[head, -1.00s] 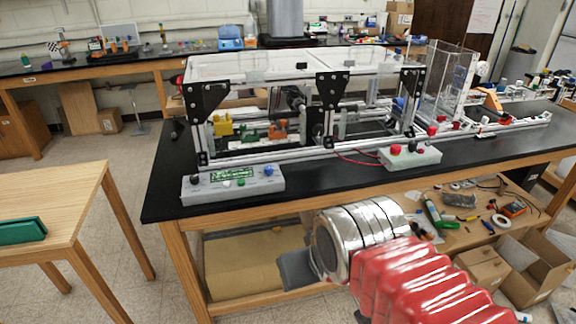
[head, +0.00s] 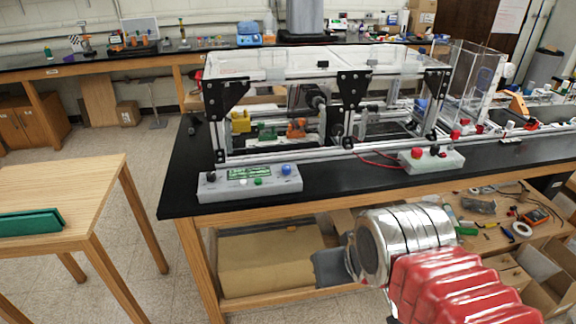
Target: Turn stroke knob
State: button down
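A grey control box (head: 225,190) lies on the front left edge of the black bench. It has a green display (head: 249,174), a blue knob (head: 286,170) at its right end, a black knob (head: 211,176) at its left, and a white and a green button. The labels are too small to read, so I cannot tell which knob is the stroke knob. My gripper (head: 330,268) shows as a dark grey piece beyond my silver wrist, low in front of the bench and apart from the box. My wrist hides most of it, and its fingers are not clear.
A second box (head: 432,162) with a red button lies farther right. Behind both stands an aluminium extrusion frame (head: 290,153) with black brackets and clear panels. A wooden table (head: 75,185) with a green case stands at left. Floor shows between table and bench.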

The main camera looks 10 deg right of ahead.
aim_at(286, 168)
jog(key=i, duration=0.95)
jog(key=u, duration=0.05)
